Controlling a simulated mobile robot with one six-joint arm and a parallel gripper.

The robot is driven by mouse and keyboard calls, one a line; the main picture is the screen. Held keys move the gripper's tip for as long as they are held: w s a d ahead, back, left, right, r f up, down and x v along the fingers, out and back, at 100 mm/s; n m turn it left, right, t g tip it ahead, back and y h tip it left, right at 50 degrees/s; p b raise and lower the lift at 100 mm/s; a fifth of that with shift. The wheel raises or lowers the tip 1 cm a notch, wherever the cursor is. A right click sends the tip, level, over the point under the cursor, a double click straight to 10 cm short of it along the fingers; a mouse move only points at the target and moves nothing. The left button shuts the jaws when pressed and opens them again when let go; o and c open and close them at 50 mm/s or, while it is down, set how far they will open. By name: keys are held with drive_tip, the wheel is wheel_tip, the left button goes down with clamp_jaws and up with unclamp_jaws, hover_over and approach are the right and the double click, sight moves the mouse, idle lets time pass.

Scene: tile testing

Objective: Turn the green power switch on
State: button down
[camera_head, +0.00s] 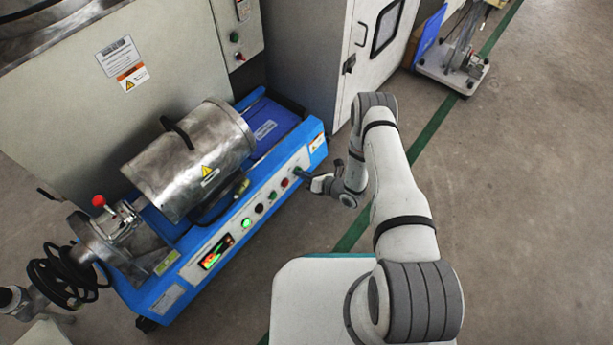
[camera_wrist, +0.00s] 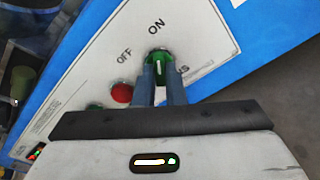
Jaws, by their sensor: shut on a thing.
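The green power switch (camera_wrist: 158,54) is a round knob with a white mark, on the white panel of the blue machine. ON is printed above it and OFF to its upper left in the wrist view; the white mark stands about upright in the picture, towards ON. My gripper (camera_wrist: 160,70) is shut on the switch, with one finger on each side. In the head view my gripper (camera_head: 308,178) reaches the right end of the panel, and the switch there is small and partly hidden.
A red button (camera_wrist: 121,93) sits close beside my left finger. More buttons and a lit display (camera_head: 216,252) line the panel (camera_head: 238,244). A metal drum (camera_head: 190,160) is mounted on the machine behind it. The floor (camera_head: 530,200) to the right is clear.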

drive_tip(key=shift+w+a+r+m, duration=0.25)
drive_tip(key=shift+w+a+m, duration=0.1)
drive_tip(key=shift+m, duration=0.35)
drive_tip(key=shift+d+b, duration=0.1)
drive_tip(key=shift+b, duration=0.2)
drive_tip(key=c, duration=1.8)
unclamp_jaws()
drive_tip(key=shift+o, duration=1.4)
drive_tip(key=shift+d, duration=0.15)
drive_tip(key=p+v, duration=0.2)
drive_tip(key=v, duration=0.5)
drive_tip(key=shift+s+f+p, duration=0.1)
drive_tip(key=shift+f+p, duration=0.05)
drive_tip(key=shift+p, duration=0.25)
drive_tip(key=shift+s+d, duration=0.45)
